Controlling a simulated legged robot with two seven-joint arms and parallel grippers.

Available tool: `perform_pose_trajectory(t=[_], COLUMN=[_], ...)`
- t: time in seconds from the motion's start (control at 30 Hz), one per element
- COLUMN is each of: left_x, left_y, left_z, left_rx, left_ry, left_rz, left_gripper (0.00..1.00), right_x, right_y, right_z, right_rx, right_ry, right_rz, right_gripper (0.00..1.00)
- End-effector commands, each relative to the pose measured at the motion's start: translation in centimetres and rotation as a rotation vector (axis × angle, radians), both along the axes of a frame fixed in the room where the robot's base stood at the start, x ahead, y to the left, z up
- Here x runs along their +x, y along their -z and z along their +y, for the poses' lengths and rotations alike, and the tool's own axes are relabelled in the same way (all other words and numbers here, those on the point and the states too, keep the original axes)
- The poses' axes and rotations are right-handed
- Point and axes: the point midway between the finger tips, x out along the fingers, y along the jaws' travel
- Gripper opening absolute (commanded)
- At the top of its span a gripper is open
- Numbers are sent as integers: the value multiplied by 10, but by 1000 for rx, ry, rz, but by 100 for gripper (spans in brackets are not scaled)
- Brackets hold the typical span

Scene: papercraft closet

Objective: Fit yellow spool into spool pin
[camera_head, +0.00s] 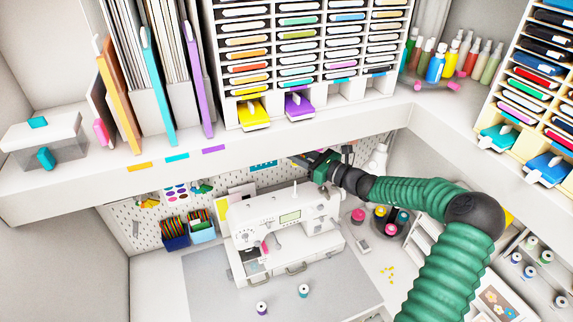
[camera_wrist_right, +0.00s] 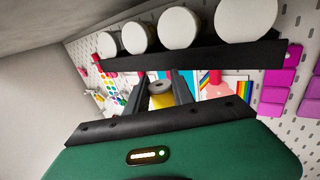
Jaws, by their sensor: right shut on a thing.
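My right gripper (camera_head: 303,160) is above and behind the white sewing machine (camera_head: 255,212), below the upper shelf. In the right wrist view my gripper (camera_wrist_right: 157,86) is shut on the yellow spool (camera_wrist_right: 161,99). The spool's grey end shows between the two dark fingers, and part of its side is hidden by the gripper body. In the head view I cannot make out the spool in the fingers. My left gripper is not in view.
A pegboard (camera_head: 150,222) stands behind the machine. The wrist view shows a dark rack (camera_wrist_right: 200,60) with several white round objects close by. The upper shelf edge (camera_head: 320,128) is just above the gripper.

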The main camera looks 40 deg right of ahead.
Motion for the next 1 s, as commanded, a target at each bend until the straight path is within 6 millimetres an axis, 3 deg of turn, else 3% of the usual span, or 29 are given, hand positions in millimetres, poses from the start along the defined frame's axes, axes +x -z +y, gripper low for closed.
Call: perform_pose_trajectory(t=[0.27, 0.8, 1.0], left_x=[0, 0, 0], left_y=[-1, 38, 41], left_z=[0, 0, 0], left_rx=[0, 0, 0], left_ry=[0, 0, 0], left_rz=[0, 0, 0], left_gripper=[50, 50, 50], right_x=[0, 0, 0], right_y=[0, 55, 60], right_z=[3, 1, 2], right_rx=[-2, -1, -2], right_ry=[1, 1, 1], right_rz=[5, 4, 4], right_gripper=[0, 0, 0])
